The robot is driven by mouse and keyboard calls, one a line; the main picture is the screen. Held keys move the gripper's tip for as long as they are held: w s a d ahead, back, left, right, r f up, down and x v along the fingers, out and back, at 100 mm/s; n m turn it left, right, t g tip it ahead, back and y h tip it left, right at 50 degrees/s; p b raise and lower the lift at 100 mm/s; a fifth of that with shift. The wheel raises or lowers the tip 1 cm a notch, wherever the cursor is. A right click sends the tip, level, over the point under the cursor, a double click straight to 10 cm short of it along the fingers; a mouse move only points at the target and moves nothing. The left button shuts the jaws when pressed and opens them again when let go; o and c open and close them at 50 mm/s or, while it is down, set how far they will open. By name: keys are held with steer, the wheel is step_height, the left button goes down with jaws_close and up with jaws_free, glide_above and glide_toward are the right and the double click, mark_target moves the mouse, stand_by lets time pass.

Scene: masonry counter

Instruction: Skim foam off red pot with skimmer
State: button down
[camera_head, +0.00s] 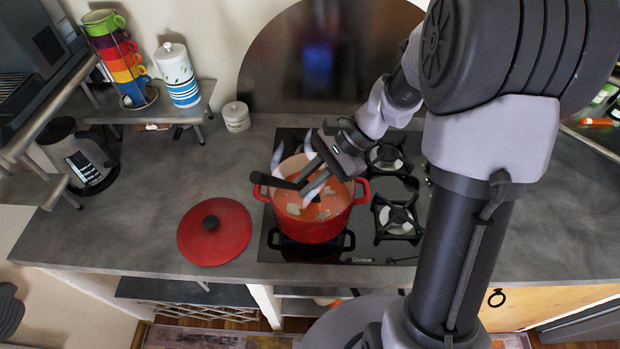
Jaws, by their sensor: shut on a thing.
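The red pot (312,229) stands on the stove's left side, uncovered, with orange-red liquid inside. Pale foam patches (294,209) float on the liquid. My gripper (308,178) is above the pot and is shut on the skimmer. The skimmer's dark handle (276,182) sticks out to the left over the pot's rim. The skimmer's head is not clearly visible; my gripper and wisps of steam cover part of the pot's opening.
The red lid (214,232) lies on the counter (160,215) left of the stove (375,246). A small white jar (236,117) stands behind it. A stack of colored cups (118,55) and a white-blue canister (178,76) stand on a raised shelf. Empty burners (397,219) are right of the pot.

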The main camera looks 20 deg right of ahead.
steer(key=s+a+r+p, duration=0.1)
steer(key=a+r+p, duration=0.1)
steer(key=r+p, duration=0.2)
steer(key=s+a+r+p, duration=0.1)
steer(key=r+p, duration=0.3)
steer(key=r, duration=0.4)
steer(key=shift+s+a+r, duration=0.25)
steer(key=shift+s+a, duration=0.15)
steer(key=shift+s, duration=0.35)
